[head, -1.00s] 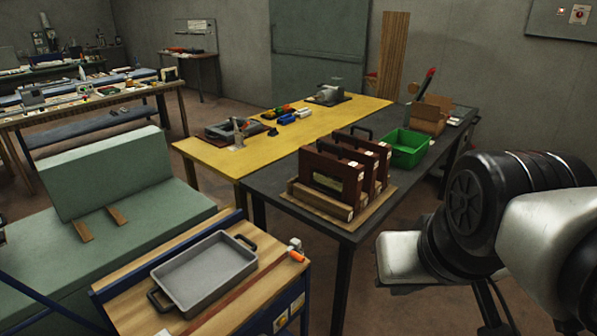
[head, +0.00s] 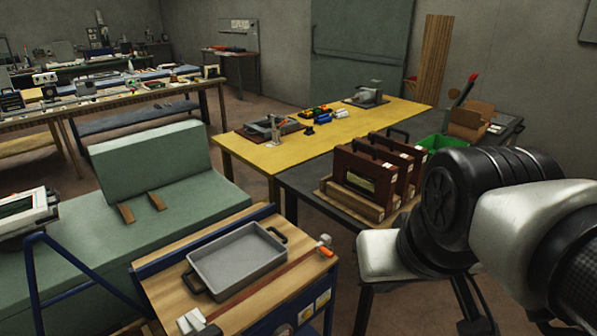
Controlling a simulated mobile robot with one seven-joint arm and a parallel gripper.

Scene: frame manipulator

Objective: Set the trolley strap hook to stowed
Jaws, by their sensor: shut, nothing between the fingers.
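The trolley (head: 165,287) has a wooden top and a blue frame, at the bottom middle of the head view. A grey tray (head: 238,262) with dark handles sits on it. A reddish-brown strap (head: 275,284) runs along the top in front of the tray. At its right end is a small orange and silver piece (head: 324,246), which looks like the strap hook; its exact setting is too small to tell. A pale block-like fitting (head: 192,322) shows at the strap's left end, cut by the frame edge. My arm shows at right, but my gripper is not in view.
A dark table (head: 300,183) with brown framed panels (head: 359,178) and a green bin (head: 440,143) stands behind my arm. A yellow table (head: 247,150) adjoins it. A green padded bench (head: 85,262) lies left of the trolley. Floor shows between trolley and dark table.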

